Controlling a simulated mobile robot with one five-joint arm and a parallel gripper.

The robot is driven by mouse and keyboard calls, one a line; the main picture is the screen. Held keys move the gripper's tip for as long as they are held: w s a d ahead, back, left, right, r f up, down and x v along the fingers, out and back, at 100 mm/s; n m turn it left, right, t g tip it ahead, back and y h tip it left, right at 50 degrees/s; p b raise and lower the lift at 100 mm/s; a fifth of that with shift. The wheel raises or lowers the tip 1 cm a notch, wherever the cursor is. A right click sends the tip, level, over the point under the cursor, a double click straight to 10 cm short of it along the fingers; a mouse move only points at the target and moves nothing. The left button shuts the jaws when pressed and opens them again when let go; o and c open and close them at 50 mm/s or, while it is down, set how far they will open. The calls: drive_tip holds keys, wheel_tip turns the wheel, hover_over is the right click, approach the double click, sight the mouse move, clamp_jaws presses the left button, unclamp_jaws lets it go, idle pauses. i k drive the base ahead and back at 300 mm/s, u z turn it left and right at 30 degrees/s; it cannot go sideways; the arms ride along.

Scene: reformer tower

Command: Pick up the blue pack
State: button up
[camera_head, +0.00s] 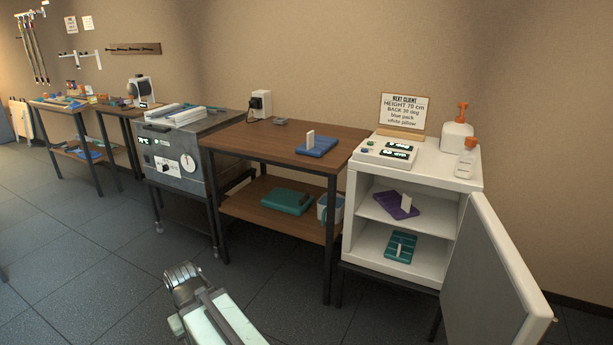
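The blue pack (316,148) lies flat on the right part of the brown wooden table top, near its right edge. An upright white tab (310,139) stands at the pack. Part of my arm (212,312) shows at the bottom of the picture, over the floor and well short of the table. I make out no gripper fingers in this view. Nothing touches the blue pack.
A green pack (288,201) and a light blue container (331,209) sit on the table's lower shelf. The white cabinet (348,213) holds a purple pack (396,205) and a teal pack (401,246). Its open door (492,275) juts forward. Floor before the table is clear.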

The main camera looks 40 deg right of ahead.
sight(315, 146)
drive_tip(key=z, duration=0.4)
drive_tip(key=k, duration=1.3)
drive_tip(key=z, duration=0.3)
drive_tip(key=i, duration=1.8)
drive_tip(key=z, duration=0.55)
drive_tip(key=k, duration=0.5)
drive_tip(key=u, duration=1.65)
drive_tip(key=i, duration=2.25)
